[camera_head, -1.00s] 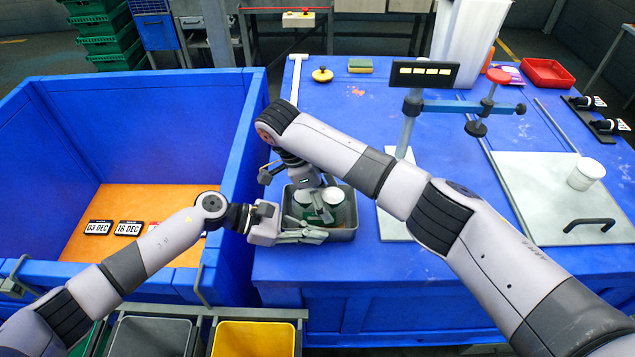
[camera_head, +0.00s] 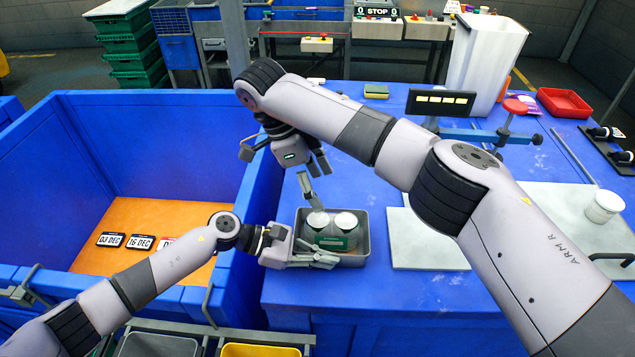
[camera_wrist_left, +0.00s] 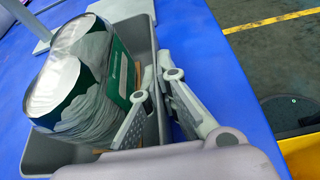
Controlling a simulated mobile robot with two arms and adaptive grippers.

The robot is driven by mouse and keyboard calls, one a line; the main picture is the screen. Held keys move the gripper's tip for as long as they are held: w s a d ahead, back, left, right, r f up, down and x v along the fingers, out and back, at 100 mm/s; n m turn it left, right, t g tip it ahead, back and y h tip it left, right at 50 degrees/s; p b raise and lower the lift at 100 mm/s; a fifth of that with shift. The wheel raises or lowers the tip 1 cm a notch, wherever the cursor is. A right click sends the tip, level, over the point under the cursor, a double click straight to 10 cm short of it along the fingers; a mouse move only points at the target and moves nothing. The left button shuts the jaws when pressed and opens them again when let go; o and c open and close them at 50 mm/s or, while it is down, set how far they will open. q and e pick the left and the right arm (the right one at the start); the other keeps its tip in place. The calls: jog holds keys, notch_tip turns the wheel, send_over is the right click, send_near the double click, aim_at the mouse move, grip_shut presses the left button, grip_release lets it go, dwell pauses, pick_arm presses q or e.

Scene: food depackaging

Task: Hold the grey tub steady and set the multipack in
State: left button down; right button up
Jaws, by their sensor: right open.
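The grey tub (camera_head: 364,250) stands at the front left edge of the blue table. The multipack (camera_head: 345,240), silver-topped cans in a green sleeve, sits inside it; it fills much of the left wrist view (camera_wrist_left: 118,75). My left gripper (camera_head: 325,259) is at the tub's near wall. In the left wrist view one finger is inside the tub and the other outside, with the tub wall (camera_wrist_left: 152,45) between them. My right gripper (camera_head: 284,178) is open and empty, above and behind the multipack, apart from it.
A blue bin (camera_head: 255,185) with an orange floor and date cards (camera_head: 141,242) stands left. A dark display on a stand (camera_head: 441,103) rises behind my right arm. A pale board (camera_head: 560,215) with a white jar (camera_head: 604,207) lies right. A red tray (camera_head: 563,103) sits at back right.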

pick_arm(q)
jog(key=c, duration=1.7)
grip_release()
jog(key=v, duration=1.2)
